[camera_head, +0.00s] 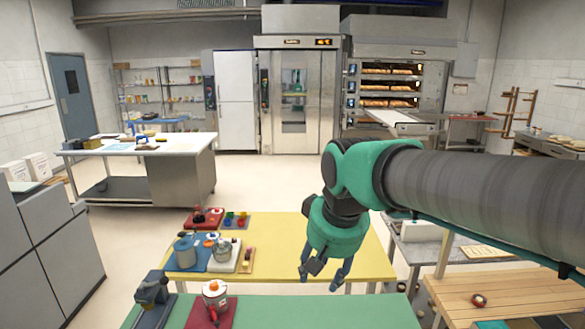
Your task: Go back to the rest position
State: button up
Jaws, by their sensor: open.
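My gripper (325,277) is at the centre right, pointing down, with its two fingers spread apart and nothing between them. It shows above the yellow table (357,248), near that table's front edge and the green table (290,314). My arm reaches in from the right edge and hides part of the room behind it. How high the gripper is above the tables I cannot tell.
A blue mat (181,261) with containers and a red tray (204,217) lie on the yellow table. A wooden table (520,296) is at right. Open floor (262,180) lies behind.

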jog(key=s+d+f+m, duration=0.1)
jog(key=s+d+f, duration=0.1)
jog(key=s+d, duration=0.3)
jog(key=s+d+f+m+t, duration=0.1)
jog(key=s+d+f, duration=0.2)
jog(key=s+d, duration=0.2)
jog(key=s+d+f+h, duration=0.1)
jog(key=s+d+f, duration=0.1)
jog(key=s+d, duration=0.3)
jog(key=s+b, duration=0.1)
jog(key=s, duration=0.3)
jog(key=shift+f+m+t, duration=0.15)
jog(key=shift+m+t, duration=0.25)
jog(key=shift+c, duration=0.3)
dwell(0.5)
